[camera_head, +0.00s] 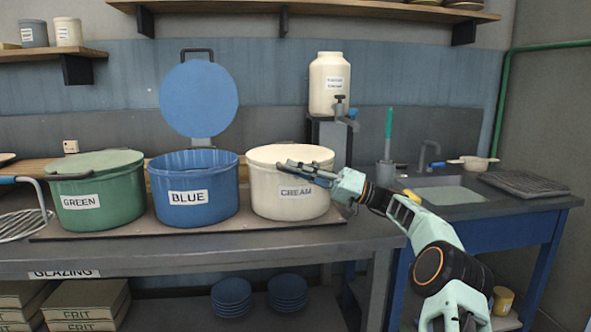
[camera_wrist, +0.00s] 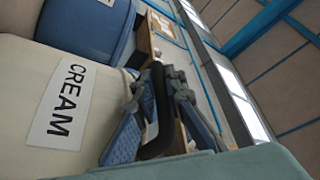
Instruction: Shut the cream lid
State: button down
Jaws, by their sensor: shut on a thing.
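The cream pot (camera_head: 288,205) stands at the right end of the row on the bench, with a "CREAM" label on its front. Its cream lid (camera_head: 290,152) lies across the top, flat or nearly flat; I cannot tell whether any gap is left at the rim. My gripper (camera_head: 293,168) is at the front edge of the lid, above the label. In the wrist view, my gripper is shut on a black handle (camera_wrist: 157,112) beside the cream pot (camera_wrist: 40,75). The fingers hide part of the handle and the rim.
The blue pot (camera_head: 193,197) stands just left, its blue lid (camera_head: 199,97) upright behind it. The green pot (camera_head: 98,200) has its lid down. A cream jar (camera_head: 330,83) with a tap stands behind the cream pot on the right. A sink (camera_head: 440,190) is farther right.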

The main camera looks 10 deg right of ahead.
jog(key=c, duration=2.2)
grip_release()
jog(key=shift+d+f, duration=0.1)
jog(key=shift+f, duration=0.3)
jog(key=shift+c, duration=0.2)
jog(key=shift+r, duration=0.1)
jog(key=v, duration=1.2)
